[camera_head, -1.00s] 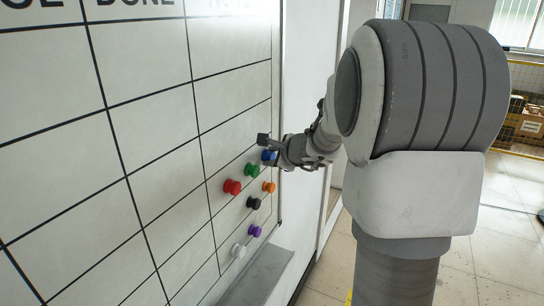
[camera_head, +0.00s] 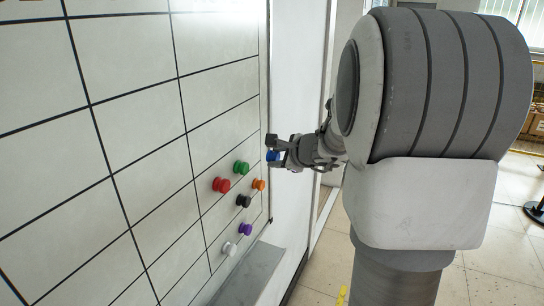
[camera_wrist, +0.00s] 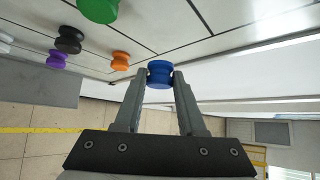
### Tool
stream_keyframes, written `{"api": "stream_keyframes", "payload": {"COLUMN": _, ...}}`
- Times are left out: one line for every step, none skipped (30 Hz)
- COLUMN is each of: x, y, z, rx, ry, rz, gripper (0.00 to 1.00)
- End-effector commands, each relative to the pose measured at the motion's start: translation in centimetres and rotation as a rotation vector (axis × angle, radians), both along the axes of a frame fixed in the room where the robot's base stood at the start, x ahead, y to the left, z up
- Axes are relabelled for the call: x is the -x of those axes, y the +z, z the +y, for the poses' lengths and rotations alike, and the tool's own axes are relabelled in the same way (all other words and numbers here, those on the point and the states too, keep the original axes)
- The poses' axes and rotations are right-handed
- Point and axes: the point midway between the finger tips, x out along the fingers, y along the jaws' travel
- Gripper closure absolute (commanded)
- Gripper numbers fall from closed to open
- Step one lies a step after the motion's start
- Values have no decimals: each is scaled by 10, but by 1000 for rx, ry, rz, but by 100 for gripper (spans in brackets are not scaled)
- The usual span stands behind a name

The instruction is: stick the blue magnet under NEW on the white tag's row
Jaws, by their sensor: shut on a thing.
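The blue magnet (camera_wrist: 160,74) is between the two fingertips of my gripper (camera_wrist: 160,80) in the wrist view, and the fingers are shut on it. In the head view the blue magnet (camera_head: 272,155) shows at the tip of my gripper (camera_head: 274,150), at the right edge of the whiteboard, apart from the other magnets. The whiteboard (camera_head: 130,130) has a black-lined grid. Its column headings are almost wholly cut off at the top, and no white tag is in view.
Red (camera_head: 221,185), green (camera_head: 241,168), orange (camera_head: 259,185), black (camera_head: 243,201), purple (camera_head: 245,229) and white (camera_head: 230,248) magnets sit on the board's lower right. A grey ledge (camera_head: 250,275) lies below them. The grid cells to the left are bare.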

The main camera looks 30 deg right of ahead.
Motion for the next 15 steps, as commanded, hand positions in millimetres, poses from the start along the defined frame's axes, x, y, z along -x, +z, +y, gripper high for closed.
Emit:
{"api": "stream_keyframes", "payload": {"x": 2, "y": 0, "z": -2, "rx": 0, "ry": 0, "rz": -1, "gripper": 100}}
{"api": "stream_keyframes", "payload": {"x": 4, "y": 0, "z": -3, "rx": 0, "ry": 0, "rz": -1, "gripper": 100}}
{"api": "stream_keyframes", "payload": {"x": 5, "y": 0, "z": -4, "rx": 0, "ry": 0, "rz": -1, "gripper": 100}}
{"api": "stream_keyframes", "payload": {"x": 6, "y": 0, "z": -5, "rx": 1, "ry": 0, "rz": -1, "gripper": 100}}
{"api": "stream_keyframes", "payload": {"x": 8, "y": 0, "z": -6, "rx": 1, "ry": 0, "rz": -1, "gripper": 100}}
{"api": "stream_keyframes", "payload": {"x": 9, "y": 0, "z": -7, "rx": 0, "ry": 0, "rz": -1, "gripper": 100}}
{"api": "stream_keyframes", "payload": {"x": 10, "y": 0, "z": -8, "rx": 1, "ry": -1, "rz": 0, "gripper": 100}}
{"api": "stream_keyframes", "payload": {"x": 12, "y": 0, "z": -9, "rx": 1, "ry": -1, "rz": 0, "gripper": 100}}
{"api": "stream_keyframes", "payload": {"x": 13, "y": 0, "z": -10, "rx": 0, "ry": -2, "rz": 0, "gripper": 100}}
{"api": "stream_keyframes", "payload": {"x": 14, "y": 0, "z": -11, "rx": -1, "ry": -1, "rz": -1, "gripper": 100}}
{"api": "stream_keyframes", "payload": {"x": 15, "y": 0, "z": -12, "rx": -1, "ry": -1, "rz": -1, "gripper": 100}}
{"api": "stream_keyframes", "payload": {"x": 16, "y": 0, "z": -13, "rx": -1, "ry": -1, "rz": 0, "gripper": 100}}
{"api": "stream_keyframes", "payload": {"x": 17, "y": 0, "z": -13, "rx": -1, "ry": -1, "rz": 0, "gripper": 100}}
{"api": "stream_keyframes", "payload": {"x": 18, "y": 0, "z": -14, "rx": -1, "ry": -1, "rz": 0, "gripper": 100}}
{"api": "stream_keyframes", "payload": {"x": 18, "y": 0, "z": -14, "rx": 0, "ry": 0, "rz": 0, "gripper": 100}}
